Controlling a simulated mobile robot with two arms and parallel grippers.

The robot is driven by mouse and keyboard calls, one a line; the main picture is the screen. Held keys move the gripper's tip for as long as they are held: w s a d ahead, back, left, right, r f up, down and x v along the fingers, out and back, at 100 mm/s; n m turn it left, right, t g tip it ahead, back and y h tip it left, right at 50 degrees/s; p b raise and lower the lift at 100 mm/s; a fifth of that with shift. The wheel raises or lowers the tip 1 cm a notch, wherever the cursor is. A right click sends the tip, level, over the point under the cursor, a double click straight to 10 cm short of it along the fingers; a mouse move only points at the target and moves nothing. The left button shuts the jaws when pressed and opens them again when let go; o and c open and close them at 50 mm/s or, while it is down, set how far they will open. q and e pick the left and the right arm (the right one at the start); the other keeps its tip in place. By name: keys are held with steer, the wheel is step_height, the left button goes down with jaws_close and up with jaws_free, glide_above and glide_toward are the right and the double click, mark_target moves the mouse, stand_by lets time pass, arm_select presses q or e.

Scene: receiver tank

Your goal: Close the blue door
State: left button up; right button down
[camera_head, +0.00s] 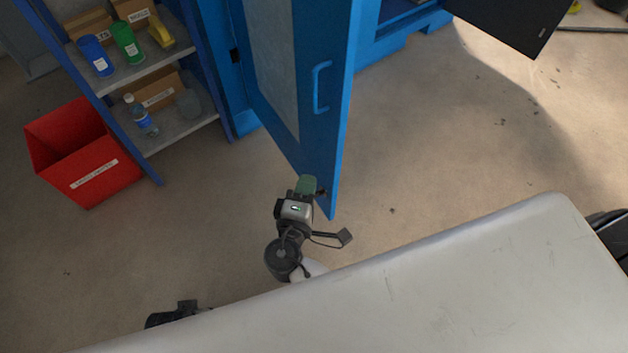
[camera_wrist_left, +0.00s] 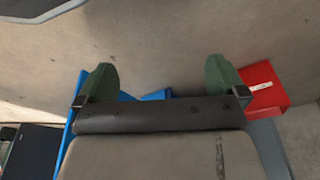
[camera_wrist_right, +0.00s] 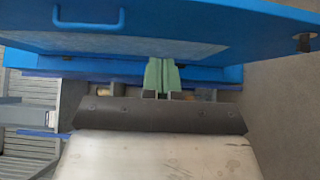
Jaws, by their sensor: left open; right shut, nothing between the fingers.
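The blue door (camera_head: 335,110) stands open in the head view, with a grey inner panel (camera_head: 270,55) and a blue handle (camera_head: 321,87). My right gripper (camera_head: 306,185) is shut and empty, close to the door's lower free edge on its left side; I cannot tell if it touches. In the right wrist view the door (camera_wrist_right: 200,25) and its handle (camera_wrist_right: 88,22) fill the top, with the shut green fingers (camera_wrist_right: 161,76) just below the door. My left gripper (camera_wrist_left: 162,80) is open and empty in its wrist view; in the head view only a dark part shows at the bottom left.
A blue shelf (camera_head: 190,135) with bottles and boxes stands left of the door. A red bin (camera_head: 85,150) is on the floor beside it. A dark open panel (camera_head: 515,25) is at the top right. The floor right of the door is mostly clear.

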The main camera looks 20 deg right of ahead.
mark_target(334, 136)
steer(key=x, duration=0.3)
steer(key=d+x, duration=0.1)
steer(key=x, duration=0.3)
steer(key=s+x, duration=0.1)
steer(key=x, duration=0.2)
steer(key=shift+w+d, duration=0.15)
steer(key=shift+d, duration=0.4)
arm_select(q)
steer(key=shift+s+f+p, duration=0.2)
steer(key=shift+f+p, duration=0.1)
steer(key=shift+f, duration=0.75)
arm_select(e)
steer(key=shift+w+d, duration=0.1)
steer(key=shift+d, duration=0.4)
steer(key=shift+f, duration=0.1)
